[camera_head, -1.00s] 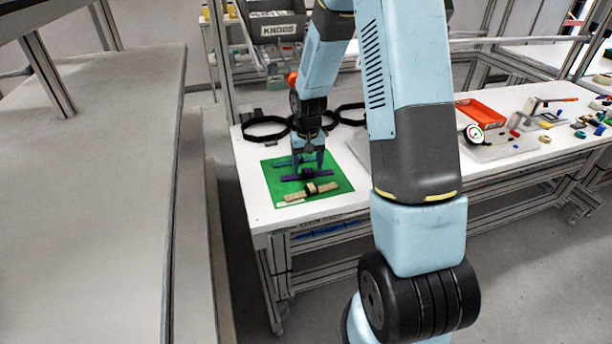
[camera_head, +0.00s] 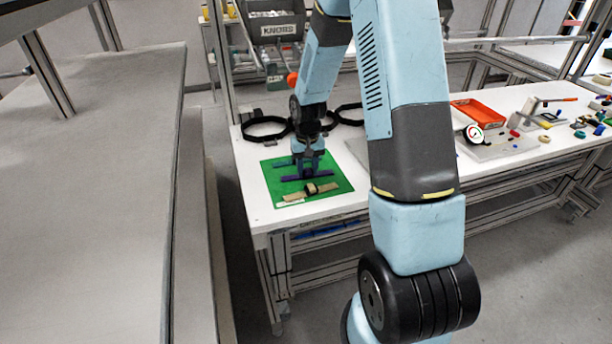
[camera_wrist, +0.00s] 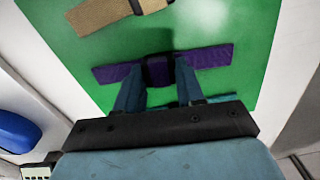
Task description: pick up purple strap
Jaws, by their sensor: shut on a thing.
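The purple strap (camera_wrist: 210,57) lies across the green mat (camera_wrist: 70,50) in the wrist view, with a dark buckle part at its middle. It also shows in the head view (camera_head: 322,175). My gripper (camera_wrist: 158,72) is shut on the strap's dark middle part, with one finger on each side of it. In the head view my gripper (camera_head: 308,170) is low over the mat. I cannot tell whether the strap is lifted off the mat.
A tan strap (camera_head: 311,190) with a dark buckle lies on the mat nearer the front edge. A teal strap (camera_head: 281,163) lies partly behind my gripper. Black rings (camera_head: 265,128) stand behind the mat. An orange tray (camera_head: 478,112) and small parts are at the right.

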